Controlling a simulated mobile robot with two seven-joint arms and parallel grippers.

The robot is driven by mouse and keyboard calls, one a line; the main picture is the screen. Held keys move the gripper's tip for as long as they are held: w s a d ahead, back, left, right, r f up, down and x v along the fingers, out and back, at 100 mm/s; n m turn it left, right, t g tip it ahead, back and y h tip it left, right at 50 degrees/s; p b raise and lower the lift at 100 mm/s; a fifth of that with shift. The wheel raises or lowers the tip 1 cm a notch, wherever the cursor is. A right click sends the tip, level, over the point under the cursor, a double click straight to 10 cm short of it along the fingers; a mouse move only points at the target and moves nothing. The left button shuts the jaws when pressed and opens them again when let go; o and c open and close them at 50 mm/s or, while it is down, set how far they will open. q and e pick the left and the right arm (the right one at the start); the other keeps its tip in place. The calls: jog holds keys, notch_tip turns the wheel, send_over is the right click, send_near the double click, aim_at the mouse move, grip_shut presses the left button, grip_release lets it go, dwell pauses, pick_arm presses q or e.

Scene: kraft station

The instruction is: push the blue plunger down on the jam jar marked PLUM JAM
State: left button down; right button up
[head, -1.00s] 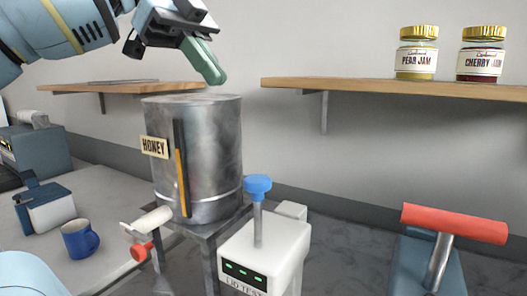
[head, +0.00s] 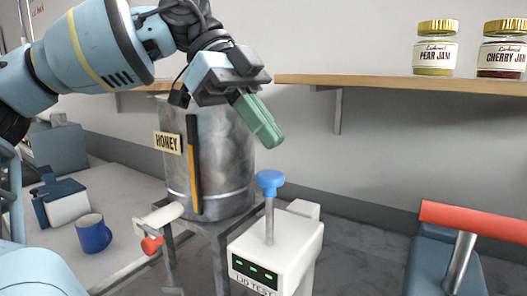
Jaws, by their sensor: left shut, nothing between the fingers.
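The blue plunger (head: 269,180) is a round knob on a grey rod. It stands upright and raised on a white box (head: 275,250) marked LID TEST with small green lights. My left gripper (head: 262,128) has green fingers that are shut and empty. It is above the plunger and slightly left of it in the picture, apart from it. No jar marked PLUM JAM shows. Two other jars, PEAR JAM (head: 435,50) and CHERRY JAM (head: 503,52), stand on the right shelf. My right gripper is not in view.
A steel HONEY tank (head: 228,165) with a red-handled tap (head: 152,244) stands behind and left of the box. A red-handled lever press (head: 475,222) is at the right. A blue mug (head: 93,234) is at the left. The shelf (head: 400,86) runs along the wall.

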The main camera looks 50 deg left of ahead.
aim_at(280, 177)
pick_arm(q)
jog(key=shift+s+a+f, duration=0.1)
jog(key=shift+a+f, duration=0.1)
jog(key=shift+f, duration=1.3)
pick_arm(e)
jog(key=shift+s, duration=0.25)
